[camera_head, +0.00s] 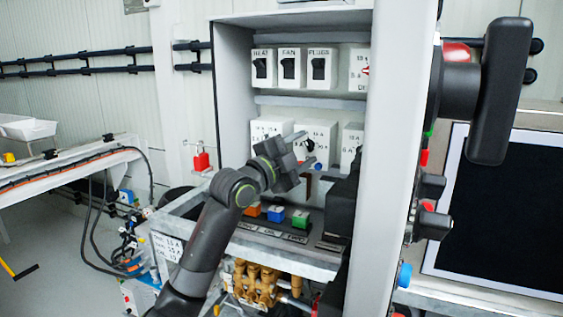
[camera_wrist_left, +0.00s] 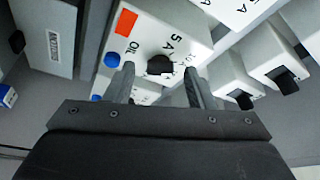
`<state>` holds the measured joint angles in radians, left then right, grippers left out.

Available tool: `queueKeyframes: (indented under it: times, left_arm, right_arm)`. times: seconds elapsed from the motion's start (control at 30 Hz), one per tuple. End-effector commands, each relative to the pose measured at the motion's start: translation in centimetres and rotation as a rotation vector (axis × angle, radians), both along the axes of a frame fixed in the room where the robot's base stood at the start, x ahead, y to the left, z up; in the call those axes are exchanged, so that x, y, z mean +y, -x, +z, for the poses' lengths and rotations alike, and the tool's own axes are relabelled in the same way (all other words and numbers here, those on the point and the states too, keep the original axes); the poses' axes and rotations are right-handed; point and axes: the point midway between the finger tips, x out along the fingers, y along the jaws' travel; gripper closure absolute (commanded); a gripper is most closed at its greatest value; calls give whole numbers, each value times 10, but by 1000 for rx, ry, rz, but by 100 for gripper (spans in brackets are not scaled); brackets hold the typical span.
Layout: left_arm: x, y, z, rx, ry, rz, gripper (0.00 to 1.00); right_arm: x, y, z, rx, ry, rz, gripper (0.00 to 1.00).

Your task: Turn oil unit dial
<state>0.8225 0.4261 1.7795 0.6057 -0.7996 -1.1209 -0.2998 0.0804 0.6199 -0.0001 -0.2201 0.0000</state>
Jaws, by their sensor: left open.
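The oil unit is a white box (camera_wrist_left: 200,35) marked OIL, with an orange square and a blue round spot, in the left wrist view. Its black dial (camera_wrist_left: 160,65) sits on the face between my fingertips as seen there. In the head view the box (camera_head: 320,132) is in the cabinet's lower row, partly hidden by my gripper. My left gripper (camera_head: 303,160) is open in front of it. In the wrist view the left gripper (camera_wrist_left: 159,72) has one finger on each side of the dial; I cannot tell whether they touch it.
A white post (camera_head: 400,150) with dark knobs and a large black handle (camera_head: 500,90) stands at right. Blue (camera_head: 276,213) and green (camera_head: 300,218) blocks sit below my gripper.

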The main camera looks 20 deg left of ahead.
Motion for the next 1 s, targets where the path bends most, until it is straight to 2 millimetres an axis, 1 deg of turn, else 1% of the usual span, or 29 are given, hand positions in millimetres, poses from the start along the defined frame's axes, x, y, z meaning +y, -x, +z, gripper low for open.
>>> queueKeyframes:
  times: [0.17,0.4,0.63,0.8,1.0]
  left_arm:
    - [9,21,-6,-2,-5,2,51]
    - [29,66,-15,-2,-8,4,51]
    - [44,104,-22,1,-9,3,51]
    - [53,125,-25,0,-9,3,51]
    - [61,143,-27,0,-6,6,51]
  right_arm:
    - [0,0,-8,0,0,0,100]
    - [1,0,-19,0,-1,0,100]
    - [1,0,-27,0,-1,-1,100]
    - [1,0,-31,0,-1,-1,100]
    - [1,0,-35,0,-1,-1,100]
